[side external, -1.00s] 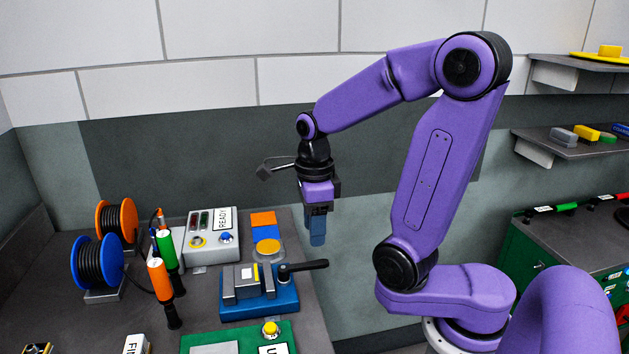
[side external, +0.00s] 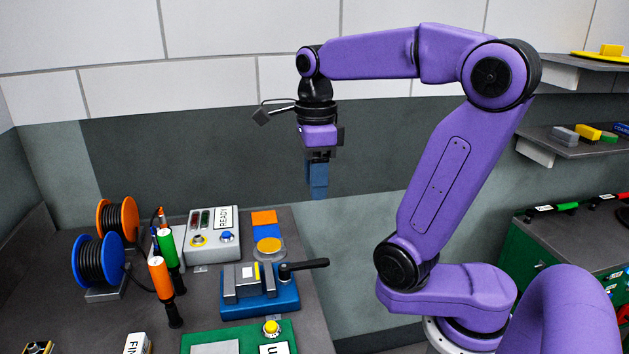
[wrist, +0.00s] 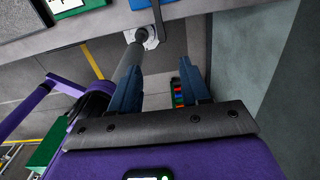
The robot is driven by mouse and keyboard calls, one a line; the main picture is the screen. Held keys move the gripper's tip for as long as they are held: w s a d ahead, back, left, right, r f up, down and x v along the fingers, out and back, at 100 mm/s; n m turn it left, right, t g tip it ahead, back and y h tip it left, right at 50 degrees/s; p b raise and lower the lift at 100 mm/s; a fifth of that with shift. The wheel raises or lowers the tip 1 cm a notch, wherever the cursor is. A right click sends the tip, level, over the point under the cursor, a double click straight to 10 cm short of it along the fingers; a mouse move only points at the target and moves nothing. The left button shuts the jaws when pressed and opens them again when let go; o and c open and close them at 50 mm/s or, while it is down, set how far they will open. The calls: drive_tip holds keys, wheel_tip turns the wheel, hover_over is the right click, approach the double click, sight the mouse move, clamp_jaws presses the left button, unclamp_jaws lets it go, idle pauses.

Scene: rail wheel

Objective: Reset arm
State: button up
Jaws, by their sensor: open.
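My gripper (side external: 317,180) hangs pointing down in the air, above and beyond the right edge of the workbench (side external: 318,325). In the wrist view my gripper (wrist: 160,85) shows two blue fingers standing apart with nothing between them. The arm is raised, with its upper link almost level. A blue fixture (side external: 262,298) with a black lever handle (side external: 305,265) sits on the bench, below and left of the gripper, well apart from it.
On the bench are an orange spool (side external: 117,220), a blue spool (side external: 97,262), orange and green screwdrivers (side external: 160,280), and a control box (side external: 212,238) marked READY. Shelves (side external: 570,140) and a green cabinet (side external: 560,250) stand at right. Air around the gripper is clear.

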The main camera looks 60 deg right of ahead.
drive_tip(key=a+f+n, duration=0.4)
drive_tip(key=f+n, duration=0.2)
drive_tip(key=n, duration=1.4)
drive_tip(key=s+f+n, duration=0.2)
drive_tip(key=s+n, duration=0.5)
drive_tip(key=n, duration=0.3)
drive_tip(key=s+f+n, duration=0.3)
drive_tip(key=s+n, duration=0.4)
drive_tip(key=n, duration=0.2)
drive_tip(key=shift+s+d+f+n, duration=0.15)
drive_tip(key=shift+s+f+n, duration=0.1)
drive_tip(key=shift+s+n, duration=0.15)
